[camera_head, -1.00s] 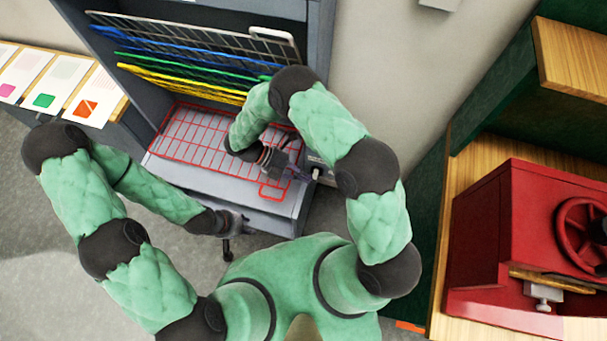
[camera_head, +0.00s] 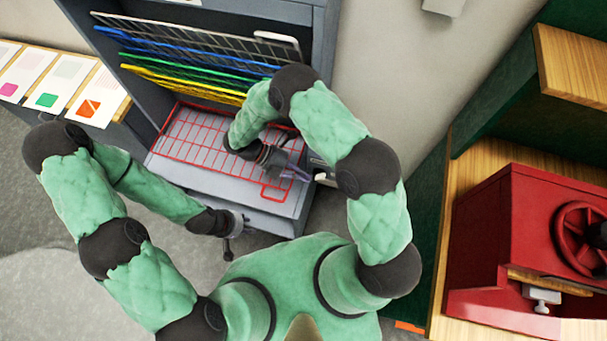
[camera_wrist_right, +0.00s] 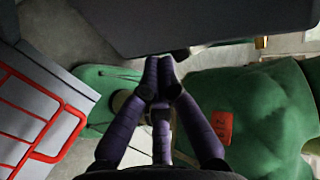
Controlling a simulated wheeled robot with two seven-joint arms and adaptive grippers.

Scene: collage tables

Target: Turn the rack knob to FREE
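The grey rack (camera_head: 317,60) holds grey, blue, green and yellow wire shelves, with a red wire shelf (camera_head: 198,141) pulled out low. A small pale part (camera_head: 326,179), perhaps the knob, shows at the rack's right side; its marking is unreadable. My right gripper (camera_head: 300,173) is just left of it, over the red shelf's right end. In the right wrist view my right gripper (camera_wrist_right: 158,66) has its purple fingertips together, with nothing seen between them. A small dark round part (camera_wrist_right: 181,54) under a dark grey box lies just beyond the tips. My left gripper (camera_head: 231,240) hangs before the rack; its fingers are unclear.
A red press-like machine (camera_head: 510,235) with a handwheel stands on a wooden table (camera_head: 446,240) at right. Sample cards (camera_head: 97,96) lie on a table at left. Bare wall (camera_head: 385,70) lies right of the rack, and open floor is at lower left.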

